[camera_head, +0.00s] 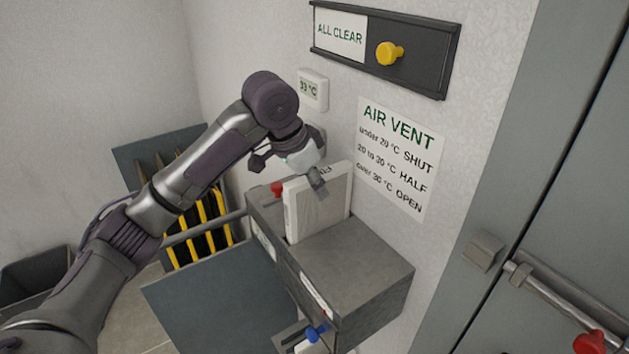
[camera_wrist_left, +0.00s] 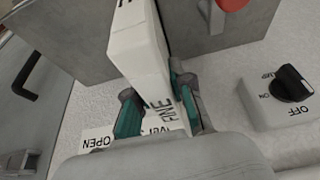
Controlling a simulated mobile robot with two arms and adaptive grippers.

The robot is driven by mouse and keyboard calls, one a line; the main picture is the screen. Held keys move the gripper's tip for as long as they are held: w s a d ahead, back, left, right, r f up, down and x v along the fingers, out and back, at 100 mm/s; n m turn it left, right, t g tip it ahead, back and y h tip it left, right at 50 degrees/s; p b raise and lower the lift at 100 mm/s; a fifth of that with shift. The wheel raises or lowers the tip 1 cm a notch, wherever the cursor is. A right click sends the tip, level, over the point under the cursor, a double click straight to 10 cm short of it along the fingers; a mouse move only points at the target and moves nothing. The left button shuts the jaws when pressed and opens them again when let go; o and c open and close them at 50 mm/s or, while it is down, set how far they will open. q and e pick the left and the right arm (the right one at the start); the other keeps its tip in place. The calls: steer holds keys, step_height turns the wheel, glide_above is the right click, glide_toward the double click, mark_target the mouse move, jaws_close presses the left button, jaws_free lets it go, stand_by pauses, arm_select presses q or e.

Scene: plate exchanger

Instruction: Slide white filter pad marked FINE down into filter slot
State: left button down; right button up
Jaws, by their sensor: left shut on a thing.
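The white filter pad (camera_head: 318,208) stands upright at the top of the grey filter box (camera_head: 350,258). Its lower edge meets the box top at the slot; how deep it sits inside is hidden. My left gripper (camera_head: 312,172) is shut on the pad's upper edge, with a finger over the near face. The slot opening itself is mostly covered by the pad. My right gripper is not in view.
A red knob (camera_head: 277,188) stands beside the pad, and a blue knob (camera_head: 317,333) is on the box's lower front. The AIR VENT notice (camera_head: 396,152) and a 33 °C display (camera_head: 313,90) are on the wall behind. A rack with yellow bars (camera_head: 213,205) stands left.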

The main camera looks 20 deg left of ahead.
mark_target(315, 218)
arm_select(q)
step_height(315, 218, down, 2)
steer(key=shift+f+b, duration=0.1)
steer(key=shift+b, duration=0.2)
steer(key=shift+p, duration=0.65)
stand_by(0.5)
stand_by(0.3)
steer(key=shift+f+b, duration=0.45)
steer(key=shift+f, duration=2.75)
steer(key=c, duration=0.9)
jaws_free()
steer(key=shift+c, duration=0.2)
